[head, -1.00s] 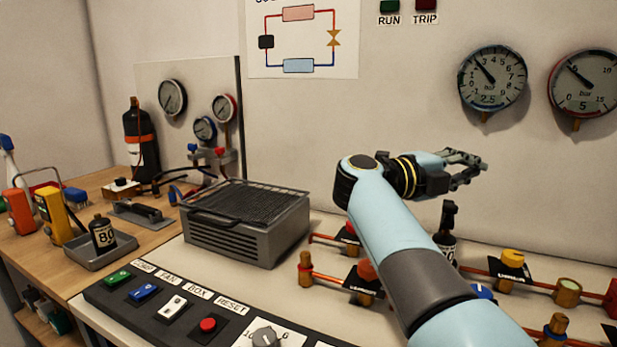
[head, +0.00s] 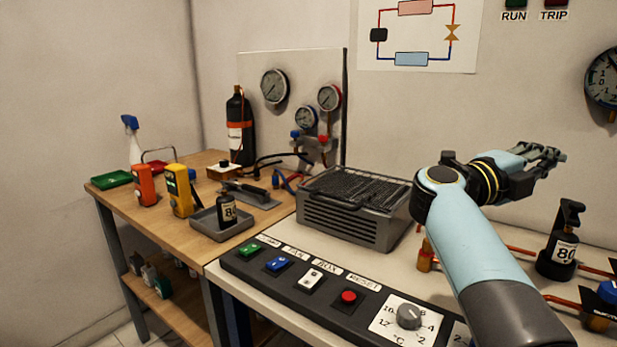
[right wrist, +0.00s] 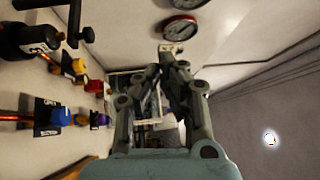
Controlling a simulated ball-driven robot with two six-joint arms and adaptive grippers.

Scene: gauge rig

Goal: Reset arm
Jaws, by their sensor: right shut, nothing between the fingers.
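My right arm (head: 490,240) rises from the lower right of the head view, bent at the elbow. Its right gripper (head: 553,152) is held up in the air above the bench, near the wall, pointing right. The right wrist view shows the fingers of this gripper (right wrist: 172,60) close together, with nothing held between them. My left gripper is in neither view.
A control panel with a red RESET button (head: 348,297) and a dial (head: 409,316) lies along the bench front. A grey vented box (head: 355,205) stands behind it. A black bottle (head: 562,245) stands on the right. Wooden table (head: 170,207) at left holds tools.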

